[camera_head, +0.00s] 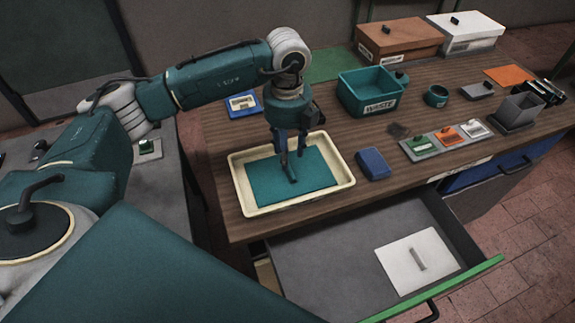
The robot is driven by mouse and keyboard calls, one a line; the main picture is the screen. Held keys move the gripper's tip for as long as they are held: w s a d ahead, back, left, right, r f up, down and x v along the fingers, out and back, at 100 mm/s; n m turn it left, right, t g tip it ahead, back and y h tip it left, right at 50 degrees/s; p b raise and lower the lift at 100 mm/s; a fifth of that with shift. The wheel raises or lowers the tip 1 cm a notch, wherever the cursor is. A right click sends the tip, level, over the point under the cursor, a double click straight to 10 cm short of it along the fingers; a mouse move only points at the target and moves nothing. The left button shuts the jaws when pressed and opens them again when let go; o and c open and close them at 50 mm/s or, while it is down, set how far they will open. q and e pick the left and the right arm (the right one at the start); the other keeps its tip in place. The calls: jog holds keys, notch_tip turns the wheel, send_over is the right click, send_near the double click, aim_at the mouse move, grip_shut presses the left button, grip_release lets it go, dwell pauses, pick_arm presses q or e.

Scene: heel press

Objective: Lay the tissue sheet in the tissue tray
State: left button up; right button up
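A teal sheet (312,172) with a small raised teal bar (291,173) lies flat in a cream shallow tray (243,197) on the wooden bench. A white sheet (398,262) with a grey bar (418,259) lies in the open drawer. No readable label shows which is the tissue sheet. My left gripper (292,154) points down over the cream tray, close to the teal bar. Its fingers look apart, and I cannot tell whether they touch the bar. My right gripper is not in view.
A teal waste bin (362,109) stands behind the cream tray, and a blue block (373,163) lies just right of it. A row of coloured pads (447,139) is further right. The open drawer (335,251) juts out in front, with bare floor around the white sheet.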

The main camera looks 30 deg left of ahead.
pick_arm(q)
notch_tip(320, 180, up, 6)
jog(key=b, duration=0.1)
jog(key=shift+r, duration=0.15)
dwell(0.5)
